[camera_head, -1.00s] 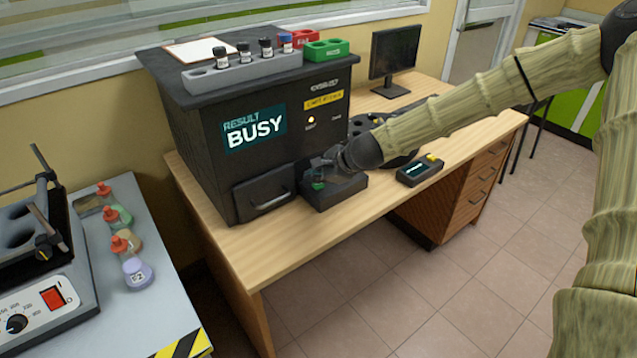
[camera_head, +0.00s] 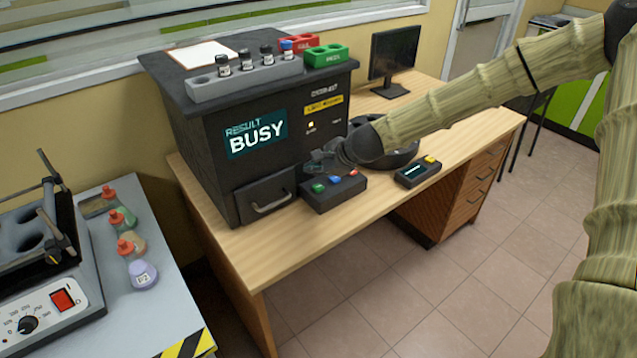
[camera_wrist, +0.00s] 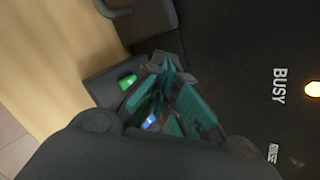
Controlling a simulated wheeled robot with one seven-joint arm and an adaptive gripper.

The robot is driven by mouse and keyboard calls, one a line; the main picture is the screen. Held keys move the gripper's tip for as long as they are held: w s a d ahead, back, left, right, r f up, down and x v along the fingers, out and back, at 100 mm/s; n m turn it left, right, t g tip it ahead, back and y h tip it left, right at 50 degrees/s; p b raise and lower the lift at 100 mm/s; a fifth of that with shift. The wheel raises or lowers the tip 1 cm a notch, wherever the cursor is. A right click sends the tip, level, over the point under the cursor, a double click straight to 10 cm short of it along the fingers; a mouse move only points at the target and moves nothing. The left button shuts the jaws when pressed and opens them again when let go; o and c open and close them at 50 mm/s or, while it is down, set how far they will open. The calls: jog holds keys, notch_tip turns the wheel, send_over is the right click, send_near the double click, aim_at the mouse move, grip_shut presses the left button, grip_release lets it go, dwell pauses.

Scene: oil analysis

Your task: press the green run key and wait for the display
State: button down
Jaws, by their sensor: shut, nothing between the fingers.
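The green run key (camera_head: 319,188) sits at the left of a dark key box (camera_head: 335,202) in front of the black analyser (camera_head: 190,130). A blue key (camera_head: 336,180) and a red key (camera_head: 352,173) are beside it. The display (camera_head: 255,134) reads "RESULT BUSY". My gripper (camera_head: 316,163) is shut and empty, above and behind the keys, apart from the green key. In the wrist view, the green key (camera_wrist: 127,81) is clear of the fingers (camera_wrist: 168,65), and the blue key (camera_wrist: 150,122) shows partly between the finger links.
A drawer with a handle (camera_head: 270,205) is left of the key box. A small device with a yellow key (camera_head: 418,172) lies to the right on the wooden desk (camera_head: 300,240). A monitor (camera_head: 394,55) stands behind. Several vials stand in a grey rack (camera_head: 240,85) on the analyser.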

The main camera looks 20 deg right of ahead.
jog(key=shift+r+p, duration=0.8)
jog(key=shift+r, duration=0.45)
jog(key=shift+s+f, duration=0.1)
jog(key=shift+f, duration=0.05)
